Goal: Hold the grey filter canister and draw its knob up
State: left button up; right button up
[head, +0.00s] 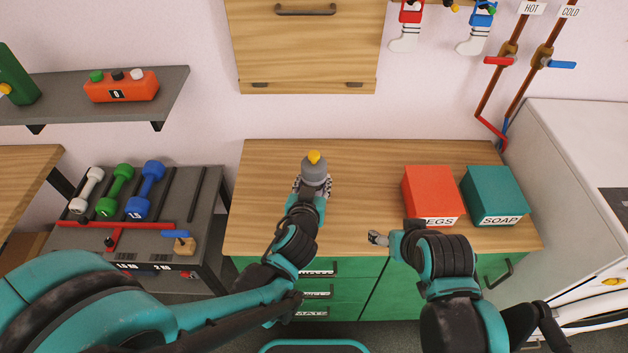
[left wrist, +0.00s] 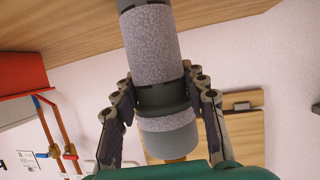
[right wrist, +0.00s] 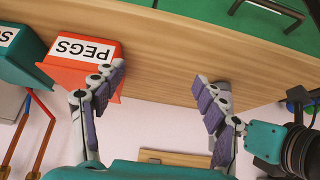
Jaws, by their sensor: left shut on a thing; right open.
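A red PEGS box (head: 431,192) and a teal SOAP box (head: 494,192) stand on the right of the wooden worktop (head: 370,165). A dumbbell rack (head: 150,245) is at the left. The worktop between the canister and the red box is clear.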

jog(key=shift+f, duration=0.2)
jog(key=shift+c, duration=0.4)
jog(key=shift+r, duration=0.1)
jog(key=c, duration=0.5)
jog(key=w+a+r+m+g, duration=0.1)
jog(key=w+a+r, duration=0.1)
jog(key=r, duration=0.3)
jog(key=w+a+r+m+g, duration=0.1)
jog(key=w+a+r+m, duration=0.1)
jog(key=w+a+r, duration=0.1)
jog(key=w+a+r+m+g, duration=0.1)
jog(key=w+a+r, duration=0.1)
jog(key=w+r, duration=0.3)
jog(key=shift+w+a+r+g+y, duration=0.1)
jog(key=shift+a+r+g+y, duration=0.05)
jog(key=shift+r, duration=0.3)
jog(key=shift+a+r+g+y, duration=0.15)
jog(key=shift+r, duration=0.25)
jog(key=shift+c, duration=0.4)
notch_tip(320, 180, up, 7)
jog(key=m+g, duration=0.4)
jog(key=m, duration=0.1)
send_over(314, 154)
notch_tip(314, 154, down, 11)
jog(key=shift+f, duration=0.1)
grip_shut()
